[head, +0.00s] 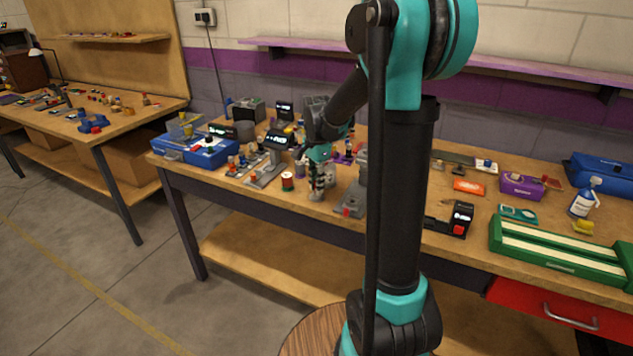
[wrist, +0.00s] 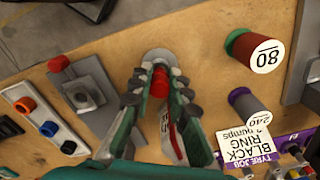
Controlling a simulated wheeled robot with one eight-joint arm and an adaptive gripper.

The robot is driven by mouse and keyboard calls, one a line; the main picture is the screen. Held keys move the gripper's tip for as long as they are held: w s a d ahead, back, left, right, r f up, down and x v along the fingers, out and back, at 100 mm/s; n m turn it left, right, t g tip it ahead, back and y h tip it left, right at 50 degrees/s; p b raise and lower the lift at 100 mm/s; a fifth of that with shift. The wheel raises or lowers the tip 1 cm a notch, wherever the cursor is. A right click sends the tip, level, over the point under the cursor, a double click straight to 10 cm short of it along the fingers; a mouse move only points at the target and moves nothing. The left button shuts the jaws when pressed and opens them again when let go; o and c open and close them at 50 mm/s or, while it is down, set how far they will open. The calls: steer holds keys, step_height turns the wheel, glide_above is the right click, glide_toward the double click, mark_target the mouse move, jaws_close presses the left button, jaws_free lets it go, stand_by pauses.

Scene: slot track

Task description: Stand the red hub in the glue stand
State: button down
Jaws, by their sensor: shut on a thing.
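My gripper (wrist: 158,88) is shut on the red hub (wrist: 160,84), which sits between the fingertips in the wrist view. A round pale-grey disc (wrist: 156,55) shows just beyond the hub on the bench; it may be the glue stand. I cannot tell whether the hub touches it or hangs above it. In the head view my gripper (head: 320,178) is low over the near bench edge, between the red-and-green spool and a grey press-like device; the hub is too small to make out there.
In the wrist view a grey device (wrist: 82,88) with a red knob lies left. A spool marked 80 (wrist: 241,47), a purple spool (wrist: 247,103) and a Tyrejob card (wrist: 245,143) lie right. A rack (wrist: 42,120) of coloured pieces is at far left. Bare wood surrounds the disc.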

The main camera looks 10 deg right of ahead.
steer(key=c, duration=1.4)
jaws_free()
steer(key=shift+o, duration=0.2)
steer(key=shift+r, duration=0.1)
step_height(320, 180, up, 12)
